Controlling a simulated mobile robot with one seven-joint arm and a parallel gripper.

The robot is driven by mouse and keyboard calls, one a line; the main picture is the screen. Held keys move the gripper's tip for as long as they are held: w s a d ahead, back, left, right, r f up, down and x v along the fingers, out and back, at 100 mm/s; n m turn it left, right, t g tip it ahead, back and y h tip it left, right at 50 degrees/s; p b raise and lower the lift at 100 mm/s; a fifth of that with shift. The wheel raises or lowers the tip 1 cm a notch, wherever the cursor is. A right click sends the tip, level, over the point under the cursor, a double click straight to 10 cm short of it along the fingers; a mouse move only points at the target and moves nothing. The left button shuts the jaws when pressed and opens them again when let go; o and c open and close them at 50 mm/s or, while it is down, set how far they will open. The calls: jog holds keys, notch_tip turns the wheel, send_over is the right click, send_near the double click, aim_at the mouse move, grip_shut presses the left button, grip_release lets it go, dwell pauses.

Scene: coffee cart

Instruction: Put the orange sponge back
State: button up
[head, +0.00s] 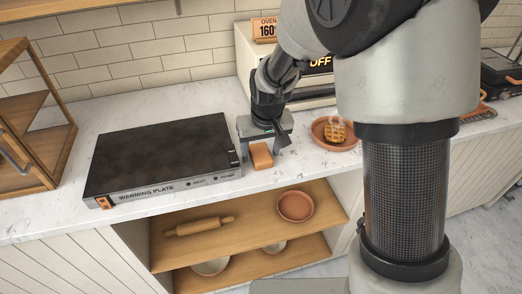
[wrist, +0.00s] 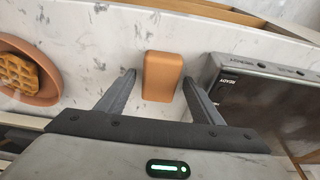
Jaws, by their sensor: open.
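The orange sponge (head: 261,155) lies on the marble counter just right of the warming plate, near the front edge. In the wrist view the sponge (wrist: 162,76) sits between and just beyond the tips of my two fingers. My gripper (head: 267,143) is open and low over the counter at the sponge. In the wrist view my gripper (wrist: 160,82) shows its fingers spread on both sides of the sponge, with a gap on each side. The sponge's back part is partly hidden by my gripper in the head view.
The warming plate (head: 165,160) stands close left of the sponge. A terracotta plate (head: 320,139) with a waffle (head: 336,131) is to the right. An oven (head: 322,88) reading OFF stands behind. Open shelves below hold a rolling pin (head: 198,226) and bowls. A wood-framed case (head: 30,115) is far left.

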aim_at(264, 161)
jog(key=a+p+v, duration=0.1)
jog(key=p+v, duration=0.1)
jog(key=v, duration=1)
jog(key=s+d+r+m+t, duration=0.1)
jog(key=s+d+r, duration=0.3)
jog(key=s+d, duration=0.3)
jog(key=s+d+r+m+t, duration=0.1)
jog(key=s+d+r, duration=0.4)
jog(key=s, duration=0.7)
jog(key=shift+s+d+r+m+t+h, duration=0.2)
jog(key=shift+d+m+t+h, duration=0.3)
jog(key=shift+d, duration=0.7)
notch_tip(264, 161, up, 10)
jog(key=p, duration=0.9)
